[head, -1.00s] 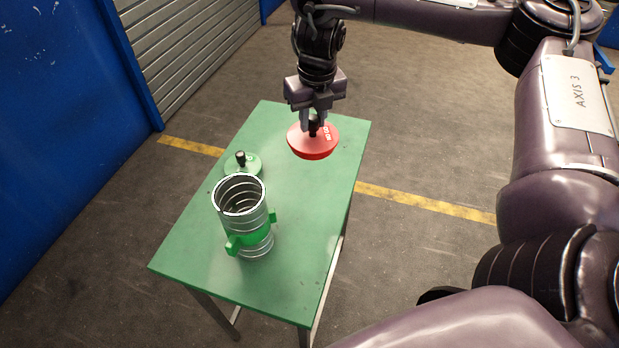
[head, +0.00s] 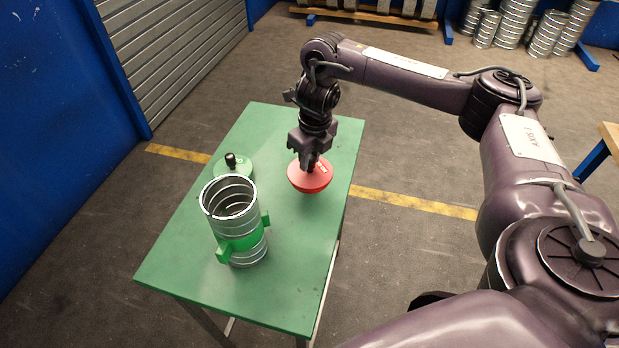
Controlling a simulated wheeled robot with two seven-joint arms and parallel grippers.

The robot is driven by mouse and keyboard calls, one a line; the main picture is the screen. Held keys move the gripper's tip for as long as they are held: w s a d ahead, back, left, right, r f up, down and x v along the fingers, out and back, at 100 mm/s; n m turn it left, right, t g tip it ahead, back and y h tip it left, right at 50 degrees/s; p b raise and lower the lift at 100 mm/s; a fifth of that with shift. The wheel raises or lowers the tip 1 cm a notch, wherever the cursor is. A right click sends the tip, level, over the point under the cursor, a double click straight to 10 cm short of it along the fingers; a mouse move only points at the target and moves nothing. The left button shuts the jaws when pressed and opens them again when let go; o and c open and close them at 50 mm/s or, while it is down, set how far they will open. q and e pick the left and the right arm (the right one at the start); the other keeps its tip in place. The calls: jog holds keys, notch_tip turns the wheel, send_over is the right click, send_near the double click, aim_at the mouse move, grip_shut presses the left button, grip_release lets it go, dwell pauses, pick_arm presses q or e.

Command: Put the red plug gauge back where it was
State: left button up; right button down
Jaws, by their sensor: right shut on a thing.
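The red plug gauge (head: 310,180) is a round red disc with a dark handle on top. My right gripper (head: 311,165) comes from above and is shut on its handle. The gauge is over the right part of the green table (head: 285,285); I cannot tell whether it touches the table top. A green plug gauge (head: 232,168) with a black knob lies on the table behind the duct. The metal spiral duct (head: 229,197) stands upright, open at the top, in a green holder (head: 240,245). My left gripper is not in view.
The table's front and right part is clear. A blue wall (head: 55,130) and a grey shutter (head: 175,55) are at the left. Several spiral ducts (head: 510,25) stand far back at the right. A wooden table edge (head: 609,135) shows at the right.

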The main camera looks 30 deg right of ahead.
aim_at(310, 171)
notch_tip(310, 171, down, 5)
jog(key=shift+b, duration=0.9)
jog(key=shift+w+f, duration=0.1)
jog(key=shift+f, duration=0.1)
jog(key=c, duration=1.2)
grip_release()
